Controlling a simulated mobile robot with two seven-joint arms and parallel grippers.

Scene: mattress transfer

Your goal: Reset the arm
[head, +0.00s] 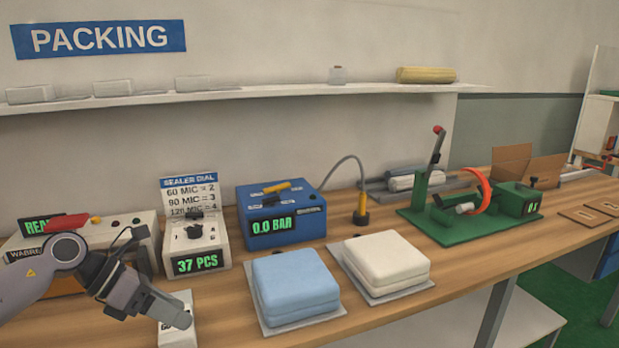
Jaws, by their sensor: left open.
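My left arm comes in from the lower left of the head view. Its gripper (173,312) is open and points down and to the right, over the front left of the wooden bench (235,325). A small white block with dark print (178,336) shows just below the fingertips. I cannot tell whether they touch it. Nothing shows held between the fingers. My right gripper is not in view.
Blue folded pads (295,284) and white folded pads (386,260) lie on thin sheets right of the gripper. Behind stand a sealer dial box (197,240), a blue pressure box (285,212) and a green lever machine (455,226). A white shelf (290,92) runs above.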

